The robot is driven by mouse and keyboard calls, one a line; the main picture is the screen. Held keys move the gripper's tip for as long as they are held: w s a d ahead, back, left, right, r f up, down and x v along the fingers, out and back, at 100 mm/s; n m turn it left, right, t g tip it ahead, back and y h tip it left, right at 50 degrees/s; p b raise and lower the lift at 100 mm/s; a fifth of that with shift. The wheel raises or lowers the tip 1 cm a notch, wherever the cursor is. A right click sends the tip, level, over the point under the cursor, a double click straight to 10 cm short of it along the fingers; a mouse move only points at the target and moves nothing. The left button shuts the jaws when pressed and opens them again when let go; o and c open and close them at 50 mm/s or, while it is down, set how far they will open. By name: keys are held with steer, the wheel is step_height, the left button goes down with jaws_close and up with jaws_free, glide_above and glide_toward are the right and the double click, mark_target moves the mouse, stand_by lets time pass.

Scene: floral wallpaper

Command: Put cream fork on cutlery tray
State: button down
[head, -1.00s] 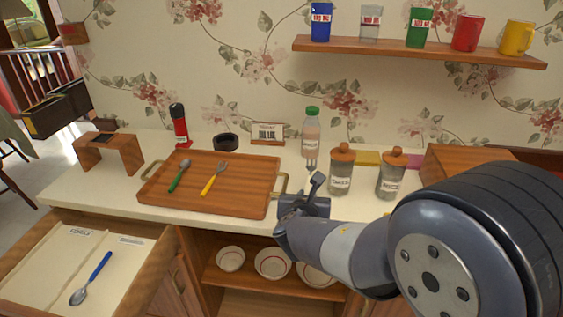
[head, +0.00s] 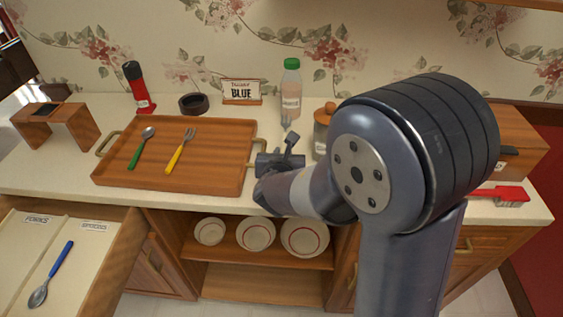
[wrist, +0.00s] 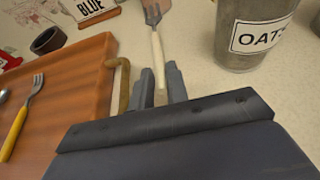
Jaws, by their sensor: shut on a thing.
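My gripper (head: 282,160) is just right of the wooden tray (head: 218,172), by its right handle. In the wrist view, my gripper (wrist: 162,88) is shut on the handle of the cream fork (wrist: 158,52). The fork's metal tines point away from me, and the end of the handle is hidden between the fingers. The wooden tray also shows in the wrist view (wrist: 75,85). On it lie a green-handled spoon (head: 141,148) and a yellow-handled fork (head: 179,152), apart from each other.
An oats jar (wrist: 250,35) stands right of the fork. A green-capped bottle (head: 291,95) stands behind my gripper. An open drawer (head: 112,262) labelled forks and spoons holds a blue-handled spoon (head: 50,274).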

steer(key=shift+f, duration=1.4)
steer(key=shift+f+b, duration=0.2)
steer(key=shift+b, duration=0.2)
steer(key=c, duration=1.4)
jaws_free()
steer(key=shift+r, duration=0.1)
